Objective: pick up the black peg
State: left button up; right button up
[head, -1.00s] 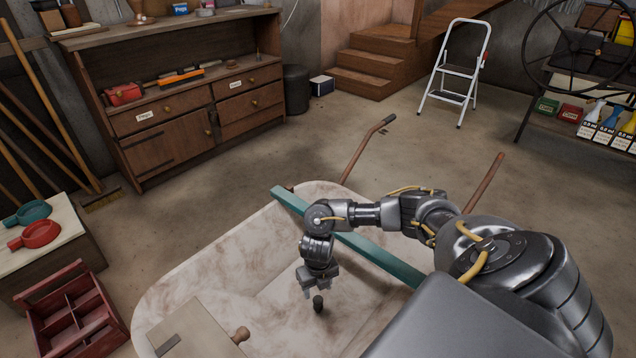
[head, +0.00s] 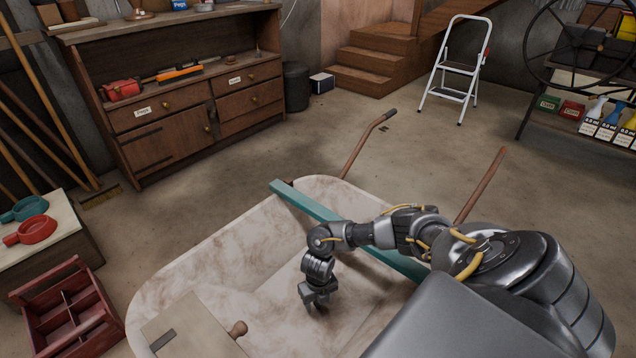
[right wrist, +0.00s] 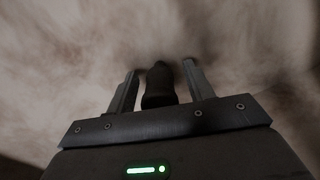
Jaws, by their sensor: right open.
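The black peg (right wrist: 160,84) shows in the right wrist view, between the two fingers of my right gripper (right wrist: 158,85). A gap shows on each side of it, so the fingers are open around it. In the head view my right gripper (head: 318,300) reaches down into the white wheelbarrow tray (head: 230,258), and it hides the peg there. My left gripper is not in view.
A teal beam (head: 320,212) lies across the wheelbarrow under my right arm. A red divided crate (head: 70,315) and a table with red and teal pans (head: 32,230) stand left.

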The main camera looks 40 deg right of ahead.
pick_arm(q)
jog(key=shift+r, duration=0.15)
pick_arm(e)
jog(key=shift+f, duration=0.1)
jog(key=c, duration=1)
jog(key=shift+r, duration=0.4)
notch_tip(320, 180, up, 2)
jog(key=shift+w+r+p, duration=0.1)
jog(key=shift+r+p, duration=0.05)
jog(key=shift+p, duration=0.45)
pick_arm(q)
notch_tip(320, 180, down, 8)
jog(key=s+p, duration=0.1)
jog(key=p, duration=0.1)
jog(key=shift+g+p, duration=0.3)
jog(key=shift+p, duration=0.05)
pick_arm(e)
jog(key=s+d+r, duration=0.1)
jog(key=s+r, duration=0.2)
jog(key=s, duration=0.1)
jog(key=s+d+r, duration=0.2)
jog(key=s+r, duration=0.1)
jog(key=s, duration=0.1)
jog(key=s+d+r, duration=0.2)
jog(key=s+r, duration=0.2)
jog(key=s, duration=0.1)
jog(key=shift+s+d, duration=0.1)
